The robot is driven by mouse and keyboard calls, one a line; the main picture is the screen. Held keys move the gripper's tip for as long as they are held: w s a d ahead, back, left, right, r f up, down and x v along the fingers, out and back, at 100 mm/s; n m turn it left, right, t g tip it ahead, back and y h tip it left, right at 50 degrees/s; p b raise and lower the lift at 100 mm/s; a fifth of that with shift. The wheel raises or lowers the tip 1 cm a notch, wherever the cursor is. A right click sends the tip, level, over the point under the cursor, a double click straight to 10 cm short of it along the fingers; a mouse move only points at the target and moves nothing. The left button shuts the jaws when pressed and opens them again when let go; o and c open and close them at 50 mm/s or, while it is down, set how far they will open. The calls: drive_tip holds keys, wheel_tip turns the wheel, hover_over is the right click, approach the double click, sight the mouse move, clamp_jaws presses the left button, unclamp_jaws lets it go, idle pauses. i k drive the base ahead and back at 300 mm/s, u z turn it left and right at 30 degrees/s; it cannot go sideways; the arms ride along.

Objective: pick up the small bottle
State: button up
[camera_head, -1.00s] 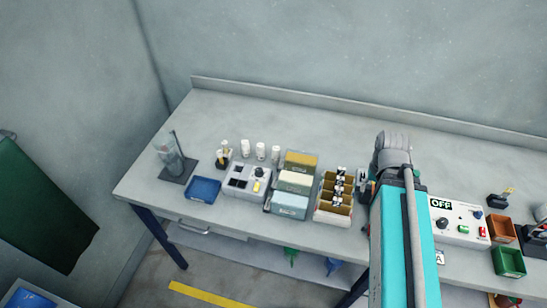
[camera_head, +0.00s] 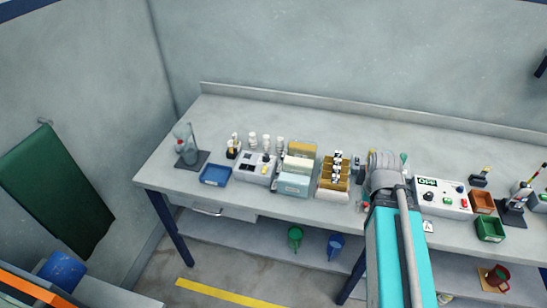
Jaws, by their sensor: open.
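Several small white bottles stand upright in a row at the back left of the bench, among them a left one (camera_head: 252,139), a middle one (camera_head: 266,142) and a right one (camera_head: 279,144). I cannot tell which is the small bottle of the task. My arm, with a teal link and a grey joint, reaches up over the bench to the right of them. My gripper is not visible, and nothing shows it near the bottles.
A flask stand (camera_head: 188,150) is at the left. The back strip is mostly clear.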

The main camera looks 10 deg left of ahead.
sight(279, 145)
drive_tip(key=k, duration=1.15)
drive_tip(key=u, duration=0.55)
drive_tip(key=i, duration=1.45)
drive_tip(key=z, duration=0.1)
